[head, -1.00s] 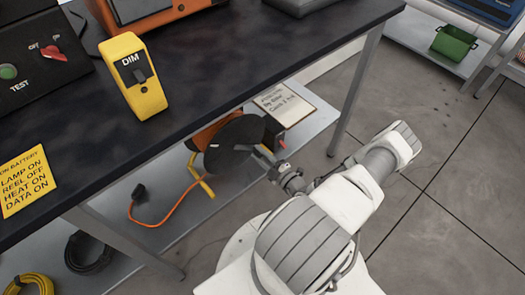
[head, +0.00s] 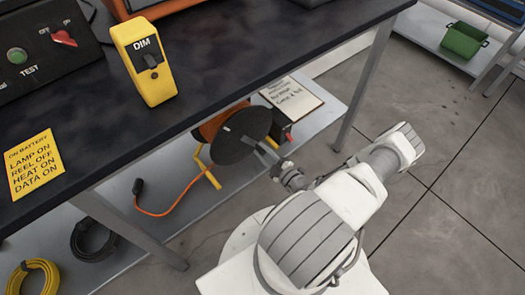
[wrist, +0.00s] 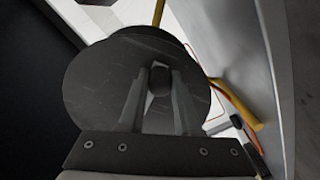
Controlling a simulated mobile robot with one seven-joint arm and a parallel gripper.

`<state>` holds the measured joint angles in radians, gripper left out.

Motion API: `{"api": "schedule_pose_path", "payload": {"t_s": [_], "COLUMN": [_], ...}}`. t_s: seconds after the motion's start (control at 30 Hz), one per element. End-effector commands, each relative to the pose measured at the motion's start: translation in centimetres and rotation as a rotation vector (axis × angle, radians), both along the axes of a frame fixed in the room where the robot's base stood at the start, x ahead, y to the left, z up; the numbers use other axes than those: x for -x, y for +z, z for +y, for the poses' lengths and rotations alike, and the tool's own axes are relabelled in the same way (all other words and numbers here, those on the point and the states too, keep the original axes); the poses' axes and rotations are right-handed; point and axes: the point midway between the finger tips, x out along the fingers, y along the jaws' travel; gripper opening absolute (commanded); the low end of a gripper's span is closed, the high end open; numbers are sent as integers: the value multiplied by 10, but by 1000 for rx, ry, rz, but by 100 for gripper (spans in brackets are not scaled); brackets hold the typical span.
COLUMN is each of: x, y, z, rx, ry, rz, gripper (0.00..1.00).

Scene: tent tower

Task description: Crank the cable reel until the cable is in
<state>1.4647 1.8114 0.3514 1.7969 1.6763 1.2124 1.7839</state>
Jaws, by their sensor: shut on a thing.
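The cable reel (head: 238,140) stands on the low shelf under the bench, with a black disc facing me, an orange drum behind it and yellow frame legs. It also shows in the wrist view (wrist: 95,85). Its orange cable (head: 165,213) runs out to the left along the shelf and ends in a black plug (head: 138,186). My gripper (head: 267,150) is at the right side of the disc. In the wrist view its two fingers (wrist: 158,88) are closed around a dark round knob (wrist: 160,80) in front of the disc. The crank arm is mostly hidden.
The bench top (head: 215,65) overhangs the reel, and a grey bench leg (head: 363,85) stands to its right. A clipboard (head: 292,97) lies behind the reel. A black coil (head: 92,240) and a yellow coil (head: 35,277) lie left. Floor at right is clear.

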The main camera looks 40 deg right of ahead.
Motion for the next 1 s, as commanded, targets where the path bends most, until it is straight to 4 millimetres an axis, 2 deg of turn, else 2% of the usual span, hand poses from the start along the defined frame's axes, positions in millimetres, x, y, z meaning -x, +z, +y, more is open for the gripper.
{"api": "schedule_pose_path", "payload": {"t_s": [0.03,0.07,0.2,0.57,1.0], "x": [0,0,0,4,67], "y": [0,0,0,1,3], "z": [2,2,1,0,-6], "rx": [0,0,0,0,0], "ry": [4,4,3,0,0], "rz": [0,0,0,0,0], "gripper": [0,35,61,61,61]}}
